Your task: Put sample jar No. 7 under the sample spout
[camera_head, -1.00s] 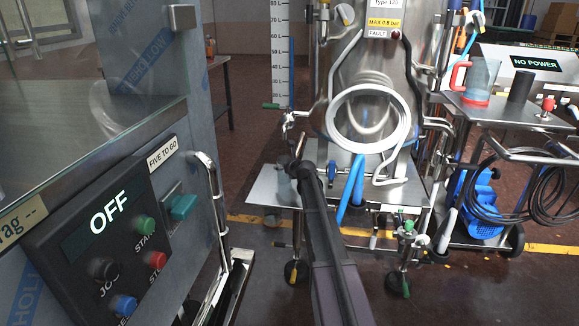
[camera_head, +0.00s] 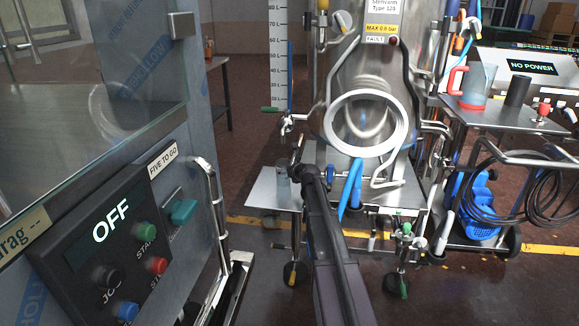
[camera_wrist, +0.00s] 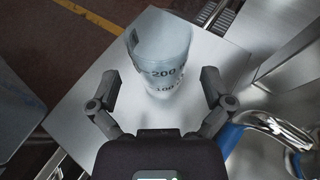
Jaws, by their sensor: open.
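A clear jar (camera_wrist: 165,42) with printed marks "200" and "100" stands on a small steel side shelf (camera_wrist: 75,112) in the wrist view. It also shows beside my arm's end in the head view (camera_head: 282,186). No number 7 can be read on it. My gripper (camera_wrist: 160,84) is open, with one finger on each side of the jar's lower part; I see gaps on both sides. In the head view my gripper (camera_head: 298,160) is small and partly merges with the arm. A small steel tap (camera_head: 289,122) on the vessel's left side, above the shelf, may be the sample spout.
A control panel (camera_head: 115,240) reading OFF is close at left. A cart (camera_head: 490,118) with a red-handled jug is at right.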

